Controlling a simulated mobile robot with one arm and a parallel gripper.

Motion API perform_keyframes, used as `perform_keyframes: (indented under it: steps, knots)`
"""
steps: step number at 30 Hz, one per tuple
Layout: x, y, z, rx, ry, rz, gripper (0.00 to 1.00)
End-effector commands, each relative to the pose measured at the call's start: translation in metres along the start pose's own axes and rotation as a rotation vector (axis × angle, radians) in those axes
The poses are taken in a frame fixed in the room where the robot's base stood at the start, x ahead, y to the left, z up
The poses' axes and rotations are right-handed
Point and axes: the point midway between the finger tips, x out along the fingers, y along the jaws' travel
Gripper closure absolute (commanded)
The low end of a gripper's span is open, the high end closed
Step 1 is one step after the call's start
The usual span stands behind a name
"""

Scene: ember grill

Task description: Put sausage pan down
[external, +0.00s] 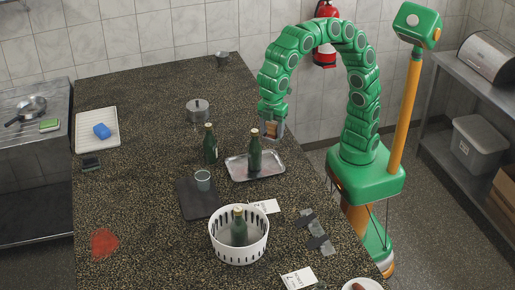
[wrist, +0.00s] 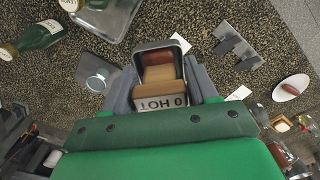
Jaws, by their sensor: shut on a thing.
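My gripper (external: 272,133) hangs from the arched green arm above the counter, just beyond the steel tray. It is shut on a small dark-rimmed pan (wrist: 139,54), seen between the two grey fingers (wrist: 160,80) in the wrist view. The pan holds a reddish-brown sausage (wrist: 158,57) and has a tan block-like part with a label reading HOT 0, upside down. In the external view only a small brownish patch of the held thing shows between the fingers. The pan appears held above the counter (external: 150,215); its exact height is unclear.
The steel tray (external: 237,175) bears a green bottle (external: 255,152); another bottle (external: 210,145) stands beside it. A dark board (external: 192,208) with a glass, a white basket (external: 240,252) holding a bottle, and a white plate (external: 374,284) are nearer. The counter's left middle is mostly clear.

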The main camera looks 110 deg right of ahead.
Motion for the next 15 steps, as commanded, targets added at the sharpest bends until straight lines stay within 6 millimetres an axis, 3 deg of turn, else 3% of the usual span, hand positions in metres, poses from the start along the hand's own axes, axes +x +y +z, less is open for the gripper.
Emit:
perform_keyframes:
  steps: [15]
  knots:
    - [0.001,-0.128,-0.058,-0.287,-0.001,0.002,0.80]
